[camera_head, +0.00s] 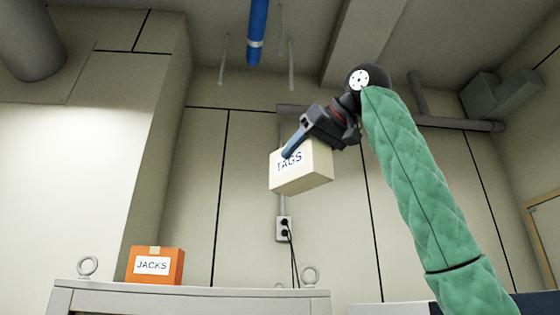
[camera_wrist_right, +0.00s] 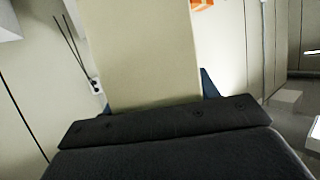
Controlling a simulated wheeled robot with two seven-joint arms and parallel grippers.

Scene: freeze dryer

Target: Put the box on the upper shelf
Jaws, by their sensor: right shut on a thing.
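A cream box labelled TAGS (camera_head: 302,178) hangs in the air, held by my right gripper (camera_head: 290,153). The gripper is shut on it, with a blue finger across its front face. In the right wrist view the box (camera_wrist_right: 150,50) fills the upper middle, between the blue fingertips. An orange box labelled JACKS (camera_head: 155,265) stands on the top of a grey cabinet (camera_head: 190,299) at the lower left. The held box is above and to the right of that top, apart from it. No shelf is clearly seen. My left gripper is not in view.
Two lifting rings, left (camera_head: 88,266) and right (camera_head: 310,275), stand up from the cabinet top. A wall socket (camera_head: 284,229) with hanging cables is behind. A pipe (camera_head: 450,122) runs along the wall.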

